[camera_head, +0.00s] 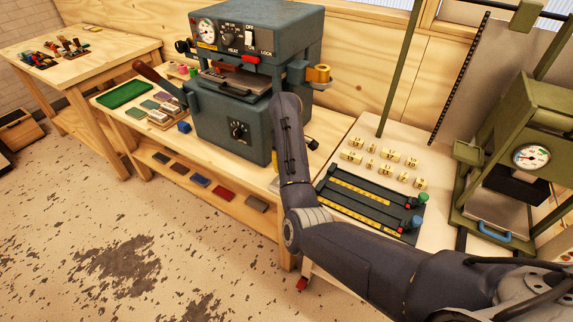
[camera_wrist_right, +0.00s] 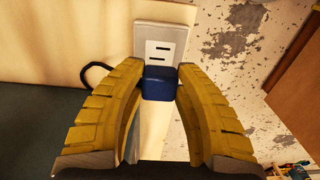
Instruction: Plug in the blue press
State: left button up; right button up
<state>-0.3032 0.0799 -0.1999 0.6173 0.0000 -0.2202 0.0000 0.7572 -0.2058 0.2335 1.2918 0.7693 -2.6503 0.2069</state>
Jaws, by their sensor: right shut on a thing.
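The blue-grey press (camera_head: 235,130) stands on the wooden bench, with a dial, a switch panel and a gold foil roll (camera_head: 319,74) on its right side. My right arm reaches in from the lower right to the press's right side; its gripper cannot be made out in the head view. In the right wrist view my right gripper (camera_wrist_right: 160,88) is shut on a blue plug (camera_wrist_right: 159,84) between its yellow fingers. A pale outlet plate (camera_wrist_right: 162,45) with two dark slots lies just beyond the plug. The plug overlaps its lower edge; I cannot tell whether they touch. My left gripper is out of view.
A dark loop (camera_wrist_right: 95,75), perhaps a cord, shows left of the fingers. Brass type blocks (camera_head: 391,157) and a dark rack (camera_head: 370,203) lie on the right table beside a green press (camera_head: 520,130). A green tray (camera_head: 124,94) lies on the bench's left.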

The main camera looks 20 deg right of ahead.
jog(key=shift+f, duration=2.8)
jog(key=shift+f, duration=0.65)
dwell(0.7)
jog(key=o, duration=1.1)
notch_tip(320, 180, up, 12)
dwell(0.4)
